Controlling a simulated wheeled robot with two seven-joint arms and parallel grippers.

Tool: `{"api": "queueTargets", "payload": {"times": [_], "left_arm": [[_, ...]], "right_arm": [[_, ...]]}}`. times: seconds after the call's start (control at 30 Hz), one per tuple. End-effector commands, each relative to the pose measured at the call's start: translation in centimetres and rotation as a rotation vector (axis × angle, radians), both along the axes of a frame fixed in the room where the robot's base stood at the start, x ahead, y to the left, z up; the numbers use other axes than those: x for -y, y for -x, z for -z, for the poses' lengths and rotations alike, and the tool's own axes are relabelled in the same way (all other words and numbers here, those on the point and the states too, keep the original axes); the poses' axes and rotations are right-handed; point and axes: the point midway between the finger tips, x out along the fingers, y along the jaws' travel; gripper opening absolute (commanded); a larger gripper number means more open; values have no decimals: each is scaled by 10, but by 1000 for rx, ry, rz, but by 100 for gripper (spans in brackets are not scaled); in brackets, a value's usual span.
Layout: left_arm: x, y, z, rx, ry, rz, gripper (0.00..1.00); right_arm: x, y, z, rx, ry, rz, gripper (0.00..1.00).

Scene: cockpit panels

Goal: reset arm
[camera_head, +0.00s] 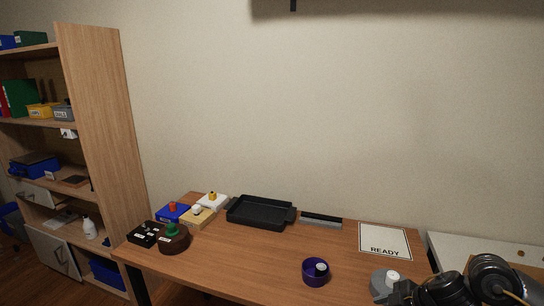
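My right arm shows as dark, rounded links at the bottom right corner, over the table's right end. The end of my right gripper (404,292) seems to be beside a grey piece with a white knob (391,278). Its fingers are too dark and cut off to tell whether they are open or shut, or whether they touch the piece. My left arm and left gripper are out of view.
The wooden table (250,265) holds a black tray (262,212), a purple round holder (316,272), a READY sheet (384,241), a dark round base with green knob (173,237) and several small control blocks at left. A wooden shelf (100,120) stands left. The table's middle is clear.

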Motion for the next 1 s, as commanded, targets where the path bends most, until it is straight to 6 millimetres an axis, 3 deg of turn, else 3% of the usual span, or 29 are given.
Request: {"api": "queueTargets", "payload": {"times": [0.03,0.2,0.33,0.43,0.6,0.8,1.0], "left_arm": [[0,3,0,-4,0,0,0],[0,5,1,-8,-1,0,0],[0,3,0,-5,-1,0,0],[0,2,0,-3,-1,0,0],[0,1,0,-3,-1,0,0],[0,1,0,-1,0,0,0],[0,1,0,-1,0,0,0]], "right_arm": [[-24,4,11,31,-27,-17,59],[-99,18,29,186,-137,25,59],[-129,41,38,248,-206,202,59],[-124,67,51,217,-214,395,59],[-93,124,82,62,-158,683,59],[-63,194,111,-142,-78,891,59],[-46,256,127,-324,-20,1024,59]]}}
